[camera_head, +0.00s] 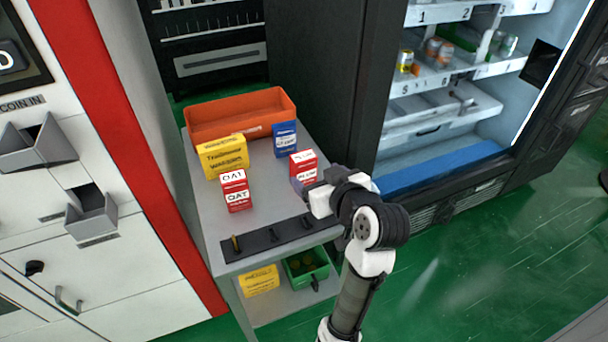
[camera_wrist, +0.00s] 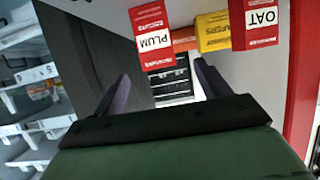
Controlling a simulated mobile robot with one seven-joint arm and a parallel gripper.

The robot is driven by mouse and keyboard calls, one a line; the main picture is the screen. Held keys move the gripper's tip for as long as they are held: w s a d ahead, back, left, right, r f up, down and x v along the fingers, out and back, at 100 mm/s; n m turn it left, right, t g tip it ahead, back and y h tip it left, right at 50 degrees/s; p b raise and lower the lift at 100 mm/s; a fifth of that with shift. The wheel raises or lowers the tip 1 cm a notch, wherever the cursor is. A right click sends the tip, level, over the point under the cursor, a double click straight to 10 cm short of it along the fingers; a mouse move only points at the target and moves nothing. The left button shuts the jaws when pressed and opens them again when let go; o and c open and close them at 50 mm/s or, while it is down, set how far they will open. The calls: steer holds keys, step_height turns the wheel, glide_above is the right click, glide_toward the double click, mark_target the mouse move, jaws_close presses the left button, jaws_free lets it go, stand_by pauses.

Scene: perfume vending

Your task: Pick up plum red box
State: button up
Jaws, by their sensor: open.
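The plum box (camera_head: 304,160), red with a white label reading PLUM, stands upright on the grey table at its right side. In the wrist view the plum box (camera_wrist: 152,42) shows upside down, ahead of and between the fingers, near the top edge. My gripper (camera_head: 304,186) is at the box's near right side in the head view, covering its lower part. In the wrist view my gripper (camera_wrist: 160,75) is open, with nothing between its fingers. Whether a finger touches the box cannot be told.
A similar red oat box (camera_head: 236,191) stands to the left. A yellow box (camera_head: 223,156), a blue box (camera_head: 286,139) and an orange bin (camera_head: 240,113) stand behind. A dark strip with pegs (camera_head: 278,236) lies along the front edge. An open vending cabinet (camera_head: 450,120) is at right.

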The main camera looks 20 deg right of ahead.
mark_target(307, 164)
steer(key=x, duration=0.3)
steer(key=p+x, duration=0.1)
steer(key=x, duration=0.5)
steer(key=shift+d+r+p, duration=0.25)
steer(key=shift+p, duration=0.15)
steer(key=shift+c, duration=0.2)
steer(key=c, duration=1)
steer(key=shift+r, duration=0.1)
steer(key=shift+c, duration=0.2)
